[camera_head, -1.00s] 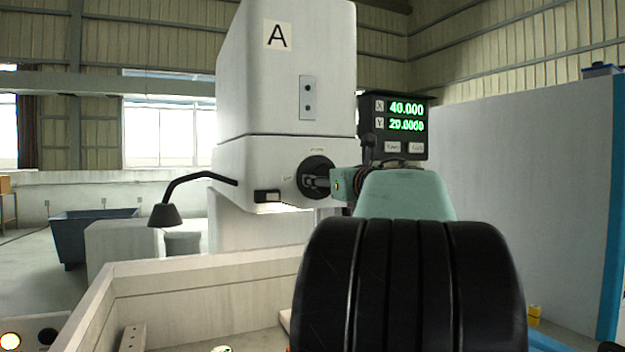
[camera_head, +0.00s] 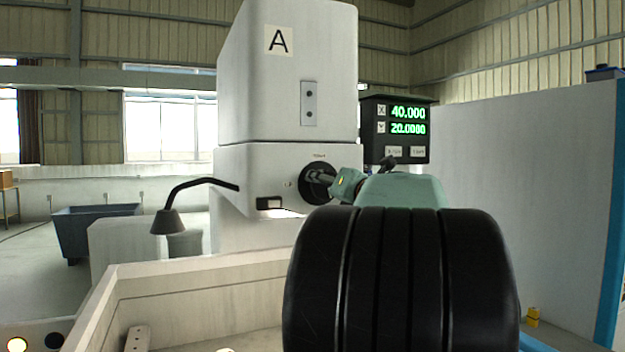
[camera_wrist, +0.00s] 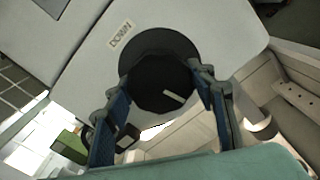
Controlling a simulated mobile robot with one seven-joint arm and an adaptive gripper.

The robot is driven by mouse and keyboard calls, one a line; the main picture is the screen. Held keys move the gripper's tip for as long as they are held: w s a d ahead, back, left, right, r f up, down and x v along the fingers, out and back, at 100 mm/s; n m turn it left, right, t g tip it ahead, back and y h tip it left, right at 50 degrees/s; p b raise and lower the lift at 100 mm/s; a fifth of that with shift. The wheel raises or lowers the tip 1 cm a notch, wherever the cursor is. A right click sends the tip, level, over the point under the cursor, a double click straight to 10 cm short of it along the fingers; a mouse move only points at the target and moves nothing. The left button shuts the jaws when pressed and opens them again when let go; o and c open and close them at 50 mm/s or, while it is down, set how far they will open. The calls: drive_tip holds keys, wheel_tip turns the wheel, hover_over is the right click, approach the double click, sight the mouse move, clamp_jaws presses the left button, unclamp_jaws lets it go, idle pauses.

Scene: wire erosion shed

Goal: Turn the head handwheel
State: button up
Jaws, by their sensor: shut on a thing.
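The head handwheel (camera_head: 309,190) is a black round knob on the front of the white machine head (camera_head: 240,185), below the tall column marked A. In the wrist view the handwheel (camera_wrist: 150,45) is a dark disc with a raised dark hub and a pale mark on the hub. A label reading DOWN (camera_wrist: 120,34) is on the white face beside it. My gripper (camera_wrist: 162,85) is shut on the hub, one blue-padded finger on each side. In the head view my gripper (camera_head: 327,181) reaches the wheel from the right and hides part of it.
A readout (camera_head: 407,130) with green digits stands behind my wrist. A black lamp (camera_head: 168,221) on a bent arm juts out left of the head. A pale tank wall (camera_head: 200,275) runs below. A tall grey panel (camera_head: 520,190) stands at right.

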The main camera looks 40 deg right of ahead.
drive_tip(key=m+p, duration=0.1)
drive_tip(key=m, duration=0.1)
drive_tip(key=m+p, duration=0.1)
drive_tip(key=m, duration=0.1)
drive_tip(key=m+p, duration=0.1)
drive_tip(key=m, duration=0.1)
drive_tip(key=shift+r+m+p, duration=0.25)
drive_tip(key=shift+m+p, duration=0.05)
drive_tip(key=shift+p, duration=0.1)
drive_tip(key=m+p, duration=0.3)
drive_tip(key=m, duration=0.3)
drive_tip(key=shift+f+p, duration=0.1)
drive_tip(key=shift+p, duration=0.2)
drive_tip(key=o, duration=1.2)
drive_tip(key=shift+f, duration=0.1)
drive_tip(key=v, duration=0.7)
drive_tip(key=shift+s, duration=0.25)
